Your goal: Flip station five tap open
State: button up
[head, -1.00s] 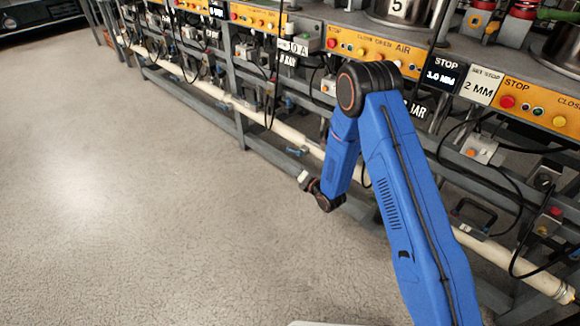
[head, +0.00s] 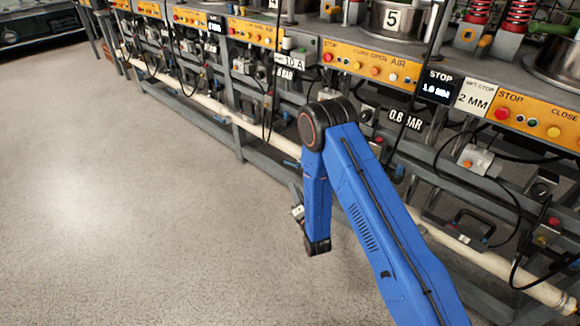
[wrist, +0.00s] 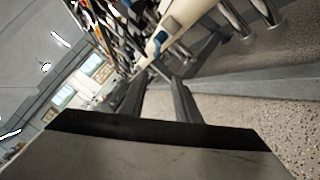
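Station five's pot (head: 391,18), marked 5, stands above its orange control panel (head: 370,62) in the head view. A small blue part (head: 398,171), perhaps a tap handle, shows below, right of my arm. Another blue lever-like part (head: 291,162) is by the cream pipe, left of my arm. I cannot tell which is station five's tap. In the wrist view, a blue part (wrist: 160,38) lies on the cream pipe beyond the fingertips. My gripper (wrist: 158,76) has its fingers apart with nothing visible between them. In the head view, my arm hides most of it.
The cream pipe (head: 515,281) runs low along the grey frame. Black cables (head: 520,235) hang before the frame at right. A 0.8 BAR sign (head: 405,119) sits under the panel. The speckled floor (head: 110,210) at left is clear.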

aim_at(289, 163)
jog(key=w+a+r+h, duration=0.1)
jog(key=w, duration=0.3)
jog(key=w+a+r+m+t, duration=0.1)
jog(key=w, duration=0.4)
jog(key=w+a+r+t+h, duration=0.1)
jog(key=w+a, duration=0.1)
jog(key=w, duration=0.3)
jog(key=shift+r+h, duration=0.15)
jog(key=shift+h, duration=0.15)
jog(key=shift+c, duration=0.3)
grip_shut()
jog(key=shift+w+m, duration=0.1)
jog(key=shift+m, duration=0.2)
